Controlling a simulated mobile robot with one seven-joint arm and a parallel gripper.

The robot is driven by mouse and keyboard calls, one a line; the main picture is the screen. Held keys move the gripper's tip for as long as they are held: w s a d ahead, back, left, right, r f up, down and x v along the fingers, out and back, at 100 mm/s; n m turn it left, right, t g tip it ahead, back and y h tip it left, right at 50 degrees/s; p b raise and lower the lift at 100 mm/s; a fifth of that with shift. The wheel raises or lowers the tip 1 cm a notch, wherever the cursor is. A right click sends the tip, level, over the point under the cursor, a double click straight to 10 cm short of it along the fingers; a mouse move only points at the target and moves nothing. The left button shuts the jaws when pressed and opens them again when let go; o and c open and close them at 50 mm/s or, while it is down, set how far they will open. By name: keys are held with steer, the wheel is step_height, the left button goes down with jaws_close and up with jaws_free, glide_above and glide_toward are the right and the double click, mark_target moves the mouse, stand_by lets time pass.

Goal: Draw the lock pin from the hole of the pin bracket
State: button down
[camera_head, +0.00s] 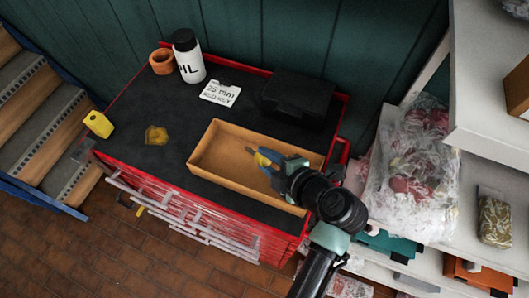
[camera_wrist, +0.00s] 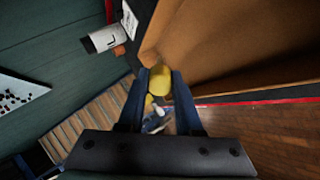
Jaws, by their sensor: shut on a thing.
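My gripper (camera_head: 265,158) is shut on a yellow rounded thing (camera_wrist: 159,84), which looks like the knob of the lock pin. It also shows in the head view (camera_head: 262,159), over the open tan tray on the red cabinet. In the wrist view it sits between the two dark blue jaws. A small yellow and pale grey shape (camera_wrist: 154,120) shows below it; I cannot tell whether that is a pin shaft. A yellow block (camera_head: 98,124) is at the cabinet's left corner. I cannot tell whether it is the pin bracket, and no hole shows.
The tan tray (camera_head: 205,163) lies under my gripper on the black cabinet top (camera_head: 125,118). A white bottle (camera_head: 189,63), an orange cup (camera_head: 161,63), a label card (camera_head: 220,93) and a black case (camera_head: 297,98) stand behind. A yellowish patch (camera_head: 156,135) lies left. Shelves (camera_head: 480,150) stand right.

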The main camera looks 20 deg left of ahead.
steer(key=shift+w+a+f+b, duration=0.1)
steer(key=shift+f+b, duration=1.2)
steer(key=shift+f, duration=1.4)
steer(key=c, duration=0.5)
jaws_free()
steer(key=b+v, duration=0.3)
steer(key=v, duration=1)
